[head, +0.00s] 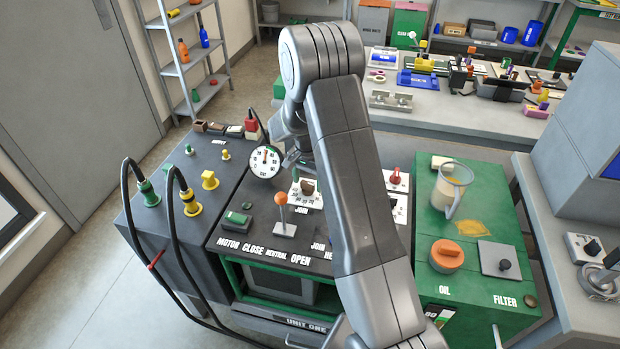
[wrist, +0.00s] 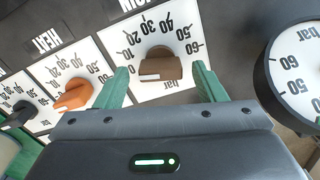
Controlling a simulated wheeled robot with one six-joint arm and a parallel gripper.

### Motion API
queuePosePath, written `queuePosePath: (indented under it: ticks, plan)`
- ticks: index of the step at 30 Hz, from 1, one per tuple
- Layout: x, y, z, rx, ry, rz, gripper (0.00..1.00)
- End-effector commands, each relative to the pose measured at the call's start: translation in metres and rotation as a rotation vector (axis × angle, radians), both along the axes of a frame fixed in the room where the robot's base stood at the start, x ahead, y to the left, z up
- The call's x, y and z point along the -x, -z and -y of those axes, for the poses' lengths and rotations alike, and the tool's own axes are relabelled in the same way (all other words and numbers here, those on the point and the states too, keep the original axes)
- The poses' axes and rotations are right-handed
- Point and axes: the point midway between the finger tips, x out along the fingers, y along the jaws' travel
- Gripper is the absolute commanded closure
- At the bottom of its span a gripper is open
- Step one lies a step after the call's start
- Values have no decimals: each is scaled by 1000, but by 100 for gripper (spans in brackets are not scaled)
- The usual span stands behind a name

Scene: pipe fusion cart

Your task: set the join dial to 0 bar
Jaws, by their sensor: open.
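The join dial is a brown knob (wrist: 160,66) on a white plate with bar numbers (wrist: 177,25). In the head view the brown knob (head: 307,187) sits above a JOIN label, partly beside my arm. A pale mark shows on the knob's lower left side in the wrist view; I cannot tell its exact reading. My gripper (wrist: 164,80) is open, its green fingers on either side of the knob, with gaps visible and no clear contact. In the head view my arm hides most of the gripper.
An orange knob (wrist: 73,95) and a dark knob (wrist: 18,114) stand to the left in the wrist view. An orange-topped lever (head: 282,205) stands in front of the dial.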

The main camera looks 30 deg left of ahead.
Motion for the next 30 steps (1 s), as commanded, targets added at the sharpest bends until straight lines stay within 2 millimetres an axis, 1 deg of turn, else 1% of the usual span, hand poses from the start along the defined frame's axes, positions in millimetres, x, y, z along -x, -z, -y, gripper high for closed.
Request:
queuePosePath:
  ticks: [3, 4, 10, 11, 16, 24, 30]
  plan:
    - [0, 0, 0, 0, 0, 0, 36]
    - [0, 0, 0, 0, 0, 0, 40]
    - [0, 0, 0, 0, 0, 0, 80]
    - [0, 0, 0, 0, 0, 0, 81]
    - [0, 2, 0, -1, -29, 1, 81]
    - [-1, 2, 0, -2, -227, 2, 81]
    - [-1, 0, 0, 0, -287, 1, 81]
